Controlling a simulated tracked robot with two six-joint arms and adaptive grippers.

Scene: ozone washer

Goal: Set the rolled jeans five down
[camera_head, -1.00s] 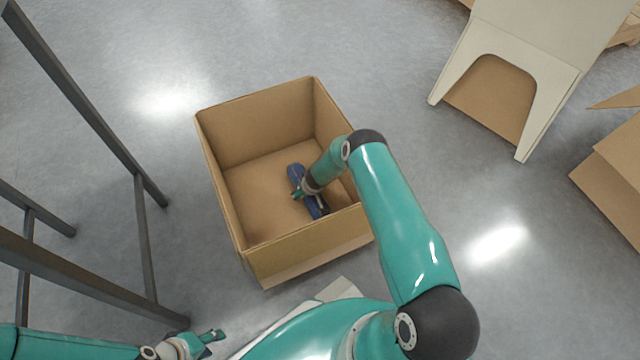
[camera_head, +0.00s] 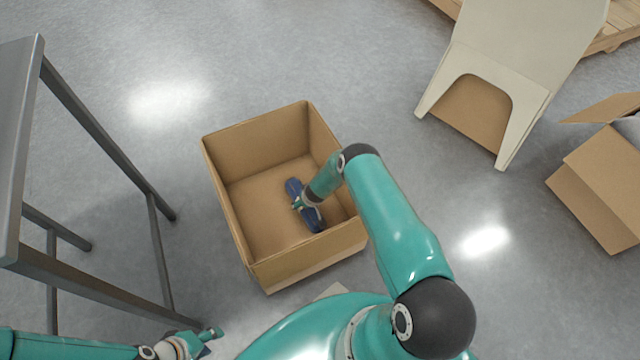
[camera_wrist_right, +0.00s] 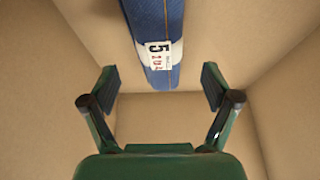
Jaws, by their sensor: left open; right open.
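The rolled jeans five (camera_head: 312,218) are a dark blue roll lying on the floor of an open cardboard box (camera_head: 240,215). My left gripper (camera_head: 212,338) is open and empty at the bottom left, outside the box.
A grey metal table (camera_head: 20,150) stands at the left. A pale chair-like piece (camera_head: 510,60) stands at the upper right, and another cardboard box (camera_head: 605,185) at the right edge. The box walls surround my right gripper. Floor behind the box is clear.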

